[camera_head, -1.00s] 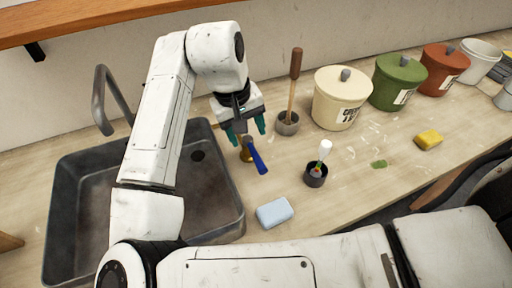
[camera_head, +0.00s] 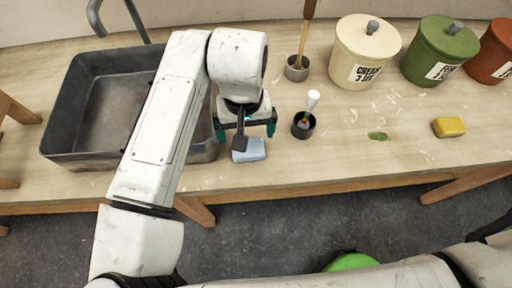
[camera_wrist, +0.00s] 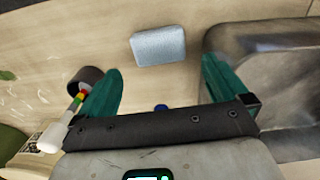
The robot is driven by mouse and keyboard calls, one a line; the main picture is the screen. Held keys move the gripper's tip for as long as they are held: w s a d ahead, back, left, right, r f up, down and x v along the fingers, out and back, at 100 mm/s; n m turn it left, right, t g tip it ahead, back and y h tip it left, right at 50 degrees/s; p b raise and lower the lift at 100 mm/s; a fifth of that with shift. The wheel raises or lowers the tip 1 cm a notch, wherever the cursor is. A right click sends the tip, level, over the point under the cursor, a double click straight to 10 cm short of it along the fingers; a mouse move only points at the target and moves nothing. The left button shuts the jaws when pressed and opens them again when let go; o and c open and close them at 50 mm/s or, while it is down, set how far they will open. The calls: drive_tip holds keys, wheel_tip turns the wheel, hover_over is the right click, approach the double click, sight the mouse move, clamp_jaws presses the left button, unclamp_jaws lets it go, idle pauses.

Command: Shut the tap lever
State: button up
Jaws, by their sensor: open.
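The tap lever shows only as a small blue end (camera_wrist: 161,107) in the wrist view, between my fingers and close to the dark palm bar. The rest of it is hidden there, and in the head view my arm and gripper hide it. My gripper (camera_head: 245,130) points down with its two teal fingers wide apart and nothing held. It is above the counter, right of the sink (camera_head: 58,118). The open fingers also show in the wrist view (camera_wrist: 163,85). I cannot tell whether they touch the lever.
A pale blue sponge (camera_head: 256,151) lies near the counter's front edge, partly behind my gripper. A dark cup (camera_head: 303,128) with a white-handled brush stands close on the right. A plunger cup (camera_head: 297,70) and canisters (camera_head: 361,52) stand behind. A yellow sponge (camera_head: 449,127) lies farther right.

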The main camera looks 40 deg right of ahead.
hover_over(248, 147)
drive_tip(key=f, duration=0.4)
drive_tip(key=shift+s+a, duration=0.2)
drive_tip(key=shift+w+d+f+p, duration=0.1)
drive_tip(key=shift+f+p, duration=0.35)
drive_tip(key=shift+f, duration=0.95)
drive_tip(key=shift+w+d+f+p, duration=0.1)
drive_tip(key=shift+f+p, duration=0.3)
drive_tip(key=shift+f, duration=0.95)
drive_tip(key=shift+c, duration=0.2)
drive_tip(key=c, duration=0.7)
drive_tip(key=shift+r, duration=0.2)
